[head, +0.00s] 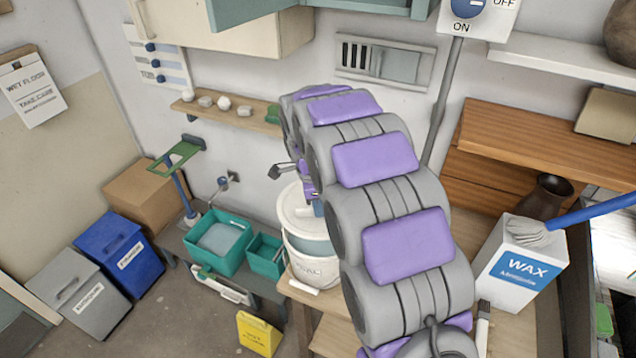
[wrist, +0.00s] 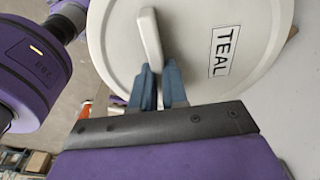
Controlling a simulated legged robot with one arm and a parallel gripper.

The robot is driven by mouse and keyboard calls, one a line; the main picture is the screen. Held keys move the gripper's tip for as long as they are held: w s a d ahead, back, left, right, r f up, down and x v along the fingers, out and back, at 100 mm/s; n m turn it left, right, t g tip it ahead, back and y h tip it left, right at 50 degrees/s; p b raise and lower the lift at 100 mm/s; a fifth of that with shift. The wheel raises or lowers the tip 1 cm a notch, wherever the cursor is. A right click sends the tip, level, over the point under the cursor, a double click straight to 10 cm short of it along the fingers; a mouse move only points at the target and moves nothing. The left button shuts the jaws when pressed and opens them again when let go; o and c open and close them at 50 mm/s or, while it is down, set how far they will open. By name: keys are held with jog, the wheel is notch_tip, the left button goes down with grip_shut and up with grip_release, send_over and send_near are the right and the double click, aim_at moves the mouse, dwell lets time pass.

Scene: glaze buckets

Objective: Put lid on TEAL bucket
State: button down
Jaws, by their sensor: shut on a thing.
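The white round lid (wrist: 195,50), labelled TEAL, fills the top of the wrist view. My gripper (wrist: 160,72) is shut on the lid's raised white handle (wrist: 150,35). In the head view, the lid (head: 292,212) is at the top of a white bucket (head: 314,270), tilted, with a grey-teal area showing below it. My arm hides the right side of the bucket and most of the gripper. I cannot tell whether the lid touches the bucket rim. The bucket's own label is too small to read.
The bucket stands on a wooden bench beside teal tubs (head: 216,242). A WAX box (head: 518,262) stands to the right. A wall shelf (head: 235,115) with small items is behind. A yellow floor sign (head: 258,335) stands in front of the bench.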

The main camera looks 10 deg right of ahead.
aim_at(307, 216)
jog(key=shift+s+a+f, duration=0.1)
jog(key=shift+a, duration=0.95)
jog(key=shift+d+f, duration=0.15)
jog(key=shift+f, duration=0.05)
jog(key=d+f, duration=0.1)
jog(key=d, duration=0.2)
jog(key=d+f, duration=0.1)
jog(key=shift+d+f, duration=0.35)
jog(key=shift+a+f, duration=0.1)
jog(key=shift+f, duration=0.25)
jog(key=a, duration=0.1)
jog(key=a+f+b, duration=0.1)
jog(key=a, duration=0.1)
jog(key=a+f, duration=0.1)
jog(key=shift+a+f, duration=0.15)
jog(key=d, duration=0.4)
jog(key=shift+a+b, duration=0.35)
jog(key=shift+a, duration=2.35)
jog(key=shift+d, duration=1.3)
jog(key=shift+a, duration=1.15)
jog(key=shift+d+f, duration=0.15)
jog(key=shift+d, duration=0.55)
jog(key=shift+d+f, duration=0.1)
jog(key=shift+d, duration=0.55)
jog(key=shift+a+f, duration=0.1)
jog(key=shift+a, duration=0.6)
jog(key=shift+d+b, duration=0.3)
jog(key=shift+d, duration=0.45)
